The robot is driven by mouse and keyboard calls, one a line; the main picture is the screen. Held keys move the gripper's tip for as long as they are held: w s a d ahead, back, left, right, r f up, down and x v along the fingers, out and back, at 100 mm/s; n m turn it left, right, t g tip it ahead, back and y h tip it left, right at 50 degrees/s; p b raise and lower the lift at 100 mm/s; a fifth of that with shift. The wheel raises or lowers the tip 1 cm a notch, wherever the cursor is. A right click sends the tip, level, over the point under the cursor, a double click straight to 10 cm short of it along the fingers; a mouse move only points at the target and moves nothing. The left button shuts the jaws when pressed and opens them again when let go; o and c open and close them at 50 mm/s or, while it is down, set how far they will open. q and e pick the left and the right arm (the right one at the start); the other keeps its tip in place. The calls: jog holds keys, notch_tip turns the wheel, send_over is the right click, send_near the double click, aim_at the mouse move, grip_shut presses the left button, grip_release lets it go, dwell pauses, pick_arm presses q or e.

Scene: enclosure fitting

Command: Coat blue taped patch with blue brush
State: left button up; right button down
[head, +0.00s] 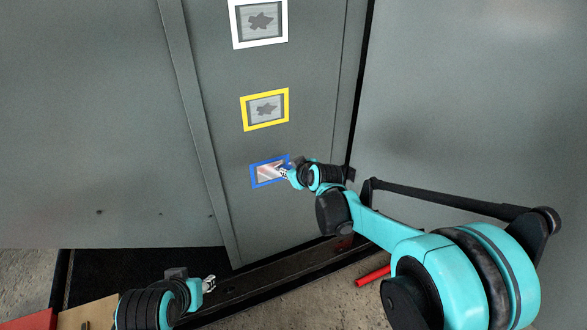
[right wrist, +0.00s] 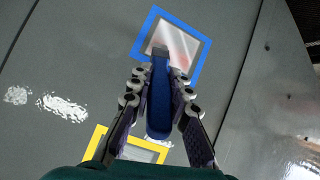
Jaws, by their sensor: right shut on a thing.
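The blue taped patch (head: 256,177) is the lowest of three framed patches on the grey panel. In the right wrist view its blue tape frame (right wrist: 207,60) surrounds a pale, pinkish-grey inside. My right gripper (head: 284,173) is at the right side of the patch. It is shut on the blue brush (right wrist: 160,105), whose handle lies between the fingers in the right wrist view. The brush tip reaches into the lower part of the blue frame; I cannot tell whether it touches. My left gripper (head: 209,284) is low on the left, away from the panel, with its fingers too small to read.
A yellow taped patch (head: 245,114) and a white taped patch (head: 235,30), each with a dark blotch, are above. White smears (right wrist: 62,108) mark the panel. A red bar (head: 372,276) lies on the floor. A wooden board (head: 88,313) is at lower left.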

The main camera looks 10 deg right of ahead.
jog(key=s+a, duration=0.2)
jog(key=a, duration=0.5)
jog(key=shift+s+a, duration=0.15)
jog(key=shift+a, duration=0.05)
dwell(5.6)
jog(key=s+d, duration=0.2)
jog(key=s, duration=0.3)
jog(key=shift+s+p, duration=0.35)
jog(key=shift+s, duration=0.05)
